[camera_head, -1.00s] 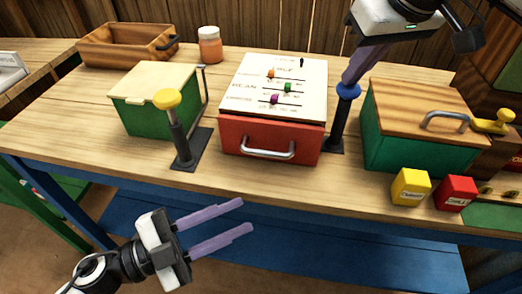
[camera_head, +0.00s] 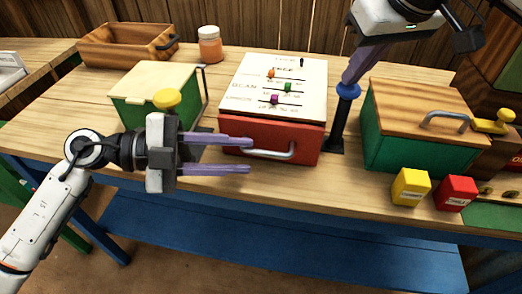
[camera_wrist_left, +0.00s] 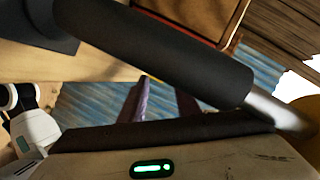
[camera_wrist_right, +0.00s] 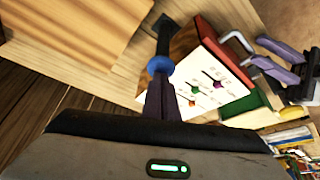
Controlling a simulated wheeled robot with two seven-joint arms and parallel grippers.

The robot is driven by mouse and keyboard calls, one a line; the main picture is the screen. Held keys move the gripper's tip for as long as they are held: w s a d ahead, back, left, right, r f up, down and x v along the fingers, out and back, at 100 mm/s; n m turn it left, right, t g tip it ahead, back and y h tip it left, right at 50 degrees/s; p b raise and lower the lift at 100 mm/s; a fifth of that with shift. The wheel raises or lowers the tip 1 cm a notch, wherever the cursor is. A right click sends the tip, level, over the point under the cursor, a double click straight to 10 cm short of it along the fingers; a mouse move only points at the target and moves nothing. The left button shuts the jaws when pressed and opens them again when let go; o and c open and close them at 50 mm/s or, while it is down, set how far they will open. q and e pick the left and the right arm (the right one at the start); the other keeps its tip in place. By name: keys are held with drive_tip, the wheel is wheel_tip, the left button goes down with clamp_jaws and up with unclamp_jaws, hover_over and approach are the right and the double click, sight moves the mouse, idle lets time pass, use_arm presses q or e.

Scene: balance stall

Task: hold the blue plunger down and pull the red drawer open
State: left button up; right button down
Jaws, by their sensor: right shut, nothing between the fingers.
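The red drawer (camera_head: 300,144) sits shut in the box with the white slider top, and its grey handle (camera_head: 284,154) is partly hidden by my left fingers. My left gripper (camera_head: 250,155) is open in front of the drawer, its fingertips around the left part of the handle in the picture; contact cannot be told. The blue plunger (camera_head: 347,91) stands upright on a dark post right of the drawer box. My right gripper (camera_head: 348,82) is shut, its fingertips on top of the blue knob. The right wrist view also shows the blue knob (camera_wrist_right: 160,65) at my fingertips.
A yellow plunger (camera_head: 167,99) stands behind my left gripper; its dark post (camera_wrist_left: 150,50) crosses close before the left wrist camera. A green box (camera_head: 150,80) is at left, a wood-topped green box (camera_head: 425,110) at right. Yellow (camera_head: 410,187) and red (camera_head: 456,193) blocks sit in front.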

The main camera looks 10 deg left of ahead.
sight(262, 153)
use_arm(q)
drive_tip(key=x, duration=0.2)
drive_tip(key=r+x, duration=0.1)
drive_tip(key=x, duration=0.1)
drive_tip(key=shift+d, duration=0.15)
drive_tip(key=shift+w+d+f, duration=0.2)
drive_tip(key=shift+d, duration=0.25)
clamp_jaws()
